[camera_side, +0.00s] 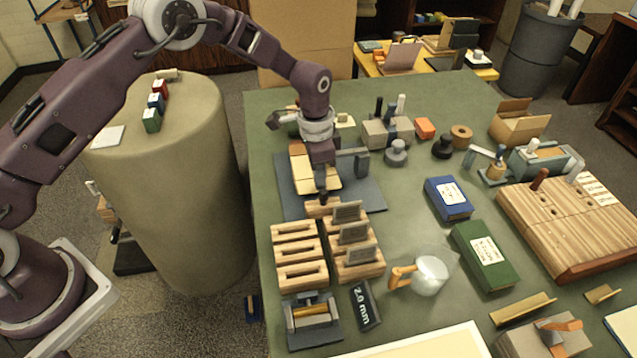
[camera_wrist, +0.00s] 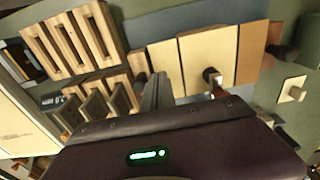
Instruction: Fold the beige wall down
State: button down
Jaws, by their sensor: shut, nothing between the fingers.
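A flat row of pale beige and tan panels lies on a blue-grey mat (camera_side: 367,198). In the side view the beige panel (camera_side: 302,172) shows left of my gripper (camera_side: 322,194), partly hidden by my arm. In the wrist view there are a narrow cream panel (camera_wrist: 165,62), a wider cream panel (camera_wrist: 208,48) and a tan panel (camera_wrist: 250,50), with thin seams between them. I cannot tell which one is the beige wall, or its exact tilt. My gripper (camera_wrist: 214,82) is shut and empty, pointing down over the panels; contact is unclear.
Wooden slotted racks (camera_side: 300,254) stand close in front of the mat, some holding grey plates (camera_side: 354,232). A grey bracket (camera_side: 358,158) stands just right of my gripper.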

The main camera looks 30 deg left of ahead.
jog(key=shift+f, duration=2.15)
dwell(0.5)
jog(key=shift+r, duration=2.5)
jog(key=shift+r, duration=0.1)
jog(key=s+a+r+n+t, duration=0.15)
jog(key=s+r, duration=0.25)
jog(key=r, duration=0.4)
jog(key=s+a+r+n, duration=0.1)
jog(key=s+a+r, duration=0.15)
jog(key=r, duration=0.55)
jog(key=s+a+r+n+t, duration=0.1)
jog(key=s+a+r, duration=0.1)
jog(key=s+r, duration=0.35)
jog(key=s+a+r+n+t, duration=0.1)
jog(key=s+a+r+n, duration=0.1)
jog(key=s, duration=0.9)
jog(key=s+a+r+n+t, duration=0.1)
jog(key=s+a+r+n, duration=0.1)
jog(key=s, duration=0.9)
jog(key=shift+s+r+n+t, duration=0.25)
jog(key=shift+r+n+t, duration=0.1)
jog(key=shift+r+n, duration=0.45)
